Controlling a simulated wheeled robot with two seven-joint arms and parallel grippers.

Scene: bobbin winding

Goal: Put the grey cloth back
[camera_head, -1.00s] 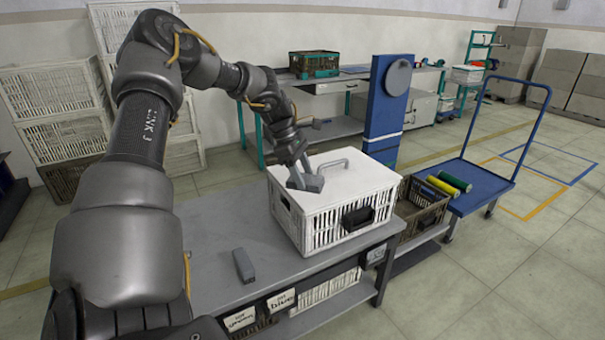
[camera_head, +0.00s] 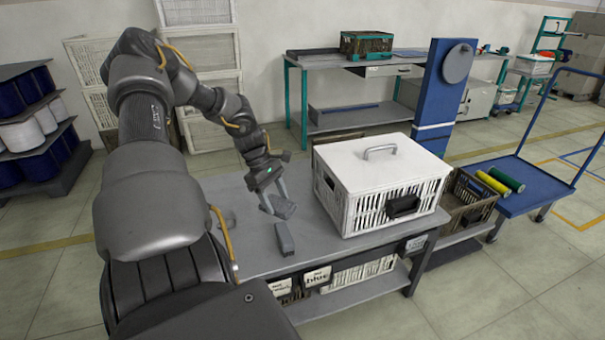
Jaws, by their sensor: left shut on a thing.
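My left gripper (camera_head: 269,203) is shut on a small grey folded piece, seemingly the grey cloth (camera_head: 284,208). It holds it low over the grey table (camera_head: 230,195), left of the white crate; whether it touches the tabletop I cannot tell. A second small grey block (camera_head: 284,238) lies on the table just in front of it. My right gripper is not in view.
The white crate (camera_head: 345,205) with a closed lid (camera_head: 375,160) and handle stands on the table's right part. A brown crate (camera_head: 468,200) and a blue trolley (camera_head: 535,185) with yellow and green rolls are further right.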

